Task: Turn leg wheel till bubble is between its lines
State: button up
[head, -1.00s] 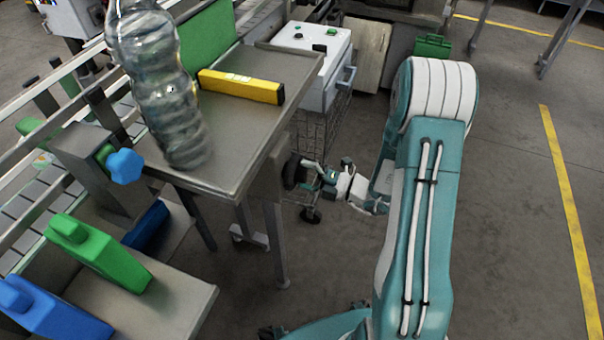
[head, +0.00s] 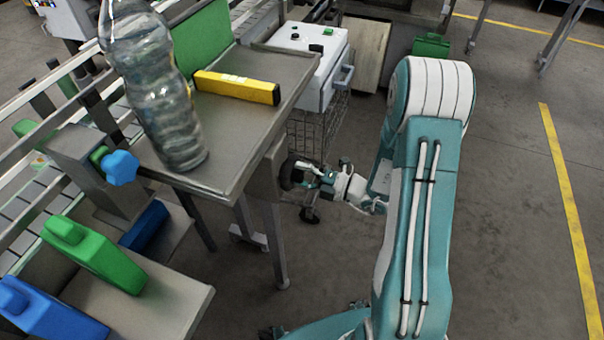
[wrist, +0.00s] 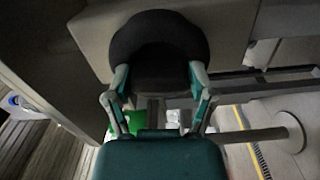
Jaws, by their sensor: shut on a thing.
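The black leg wheel (head: 288,173) is at the near right corner of the steel table, below its top. It fills the upper middle of the wrist view (wrist: 158,45). My gripper (head: 308,171) reaches it from the right, and in the wrist view its two fingers (wrist: 158,75) are shut on the wheel's lower rim, one on each side. The yellow spirit level (head: 237,87) lies on the table top (head: 240,130). Its bubble and lines are too small to make out in the head view, and the level is not in the wrist view.
A clear bottle (head: 160,100) stands on the table near its front edge. A white box on a wire cart (head: 310,65) stands behind the wheel. Green and blue jugs (head: 95,252) are at the lower left. The floor to the right is open.

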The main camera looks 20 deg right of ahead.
jog(key=shift+w+a+n, duration=0.1)
jog(key=shift+a+n, duration=0.05)
jog(key=shift+n, duration=0.15)
jog(key=shift+o, duration=0.3)
jog(key=n, duration=0.3)
jog(key=shift+a+n, duration=0.1)
jog(key=shift+n, duration=0.2)
jog(key=shift+o, duration=0.4)
jog(key=n, duration=0.4)
jog(key=shift+a+n, duration=0.1)
jog(key=shift+n, duration=0.2)
jog(key=n, duration=0.4)
jog(key=shift+c, duration=0.2)
jog(key=n, duration=0.5)
jog(key=shift+f, duration=0.1)
jog(key=shift+c, duration=0.4)
jog(key=shift+n, duration=0.3)
